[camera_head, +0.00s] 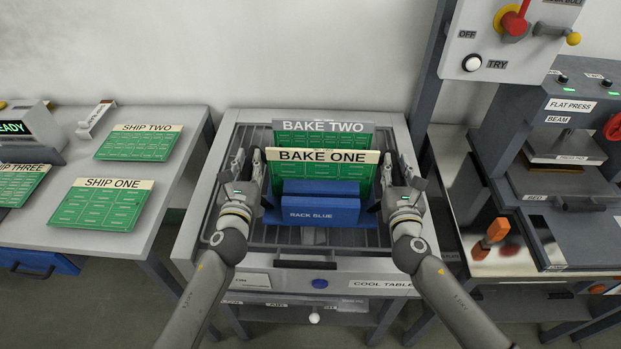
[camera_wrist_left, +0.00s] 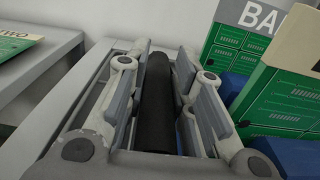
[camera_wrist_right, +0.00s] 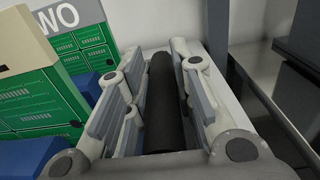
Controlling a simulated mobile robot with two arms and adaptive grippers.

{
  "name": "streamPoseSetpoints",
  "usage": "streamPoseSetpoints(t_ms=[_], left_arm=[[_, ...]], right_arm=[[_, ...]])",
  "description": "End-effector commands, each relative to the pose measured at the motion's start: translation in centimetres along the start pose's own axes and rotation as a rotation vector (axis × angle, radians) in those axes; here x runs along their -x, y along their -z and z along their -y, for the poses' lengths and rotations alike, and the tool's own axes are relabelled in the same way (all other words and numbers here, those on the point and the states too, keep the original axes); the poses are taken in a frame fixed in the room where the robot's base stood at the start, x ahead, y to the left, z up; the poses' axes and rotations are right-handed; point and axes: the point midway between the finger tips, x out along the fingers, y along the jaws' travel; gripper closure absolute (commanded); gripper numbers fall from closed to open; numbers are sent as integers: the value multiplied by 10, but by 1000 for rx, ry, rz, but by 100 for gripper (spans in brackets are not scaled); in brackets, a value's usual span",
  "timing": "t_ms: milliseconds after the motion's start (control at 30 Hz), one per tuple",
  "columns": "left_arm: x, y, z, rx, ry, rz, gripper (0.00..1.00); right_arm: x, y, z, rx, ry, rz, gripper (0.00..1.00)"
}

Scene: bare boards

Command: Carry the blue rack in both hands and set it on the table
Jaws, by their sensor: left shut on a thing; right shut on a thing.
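The blue rack (camera_head: 320,211), labelled RACK BLUE, is at the cool table (camera_head: 350,263), over its slatted top; I cannot tell whether it touches the slats. Two green boards stand upright in it: BAKE ONE (camera_head: 318,174) in front and BAKE TWO (camera_head: 322,134) behind. My left gripper (camera_head: 248,176) is at the rack's left side, shut on a dark bar-like handle (camera_wrist_left: 155,100). My right gripper (camera_head: 394,180) is at its right side, shut on a matching dark handle (camera_wrist_right: 165,105). The rack's underside is hidden.
A grey table (camera_head: 120,232) at left holds the boards SHIP ONE (camera_head: 101,204), SHIP TWO (camera_head: 138,143) and SHIP THREE (camera_head: 20,182). At right stand a flat press (camera_head: 560,150) and a steel bench with an orange-handled item (camera_head: 497,229). A grey post rises behind my right gripper.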

Motion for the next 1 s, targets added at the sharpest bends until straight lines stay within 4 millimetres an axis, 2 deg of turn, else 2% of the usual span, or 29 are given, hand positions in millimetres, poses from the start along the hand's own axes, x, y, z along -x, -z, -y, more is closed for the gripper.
streamPoseSetpoints(t_ms=[300,333,500,833,1000], left_arm=[[-1,14,-2,-5,-2,6,100],[0,15,-2,-5,-3,1,75],[0,15,-2,-4,-2,0,56],[2,15,0,-1,-1,-1,56],[22,16,0,-2,1,-3,56]], right_arm=[[-1,15,2,5,2,6,100],[0,15,2,5,2,1,75],[0,15,2,4,2,0,56],[0,15,0,1,0,0,56],[0,14,0,0,0,0,56]])
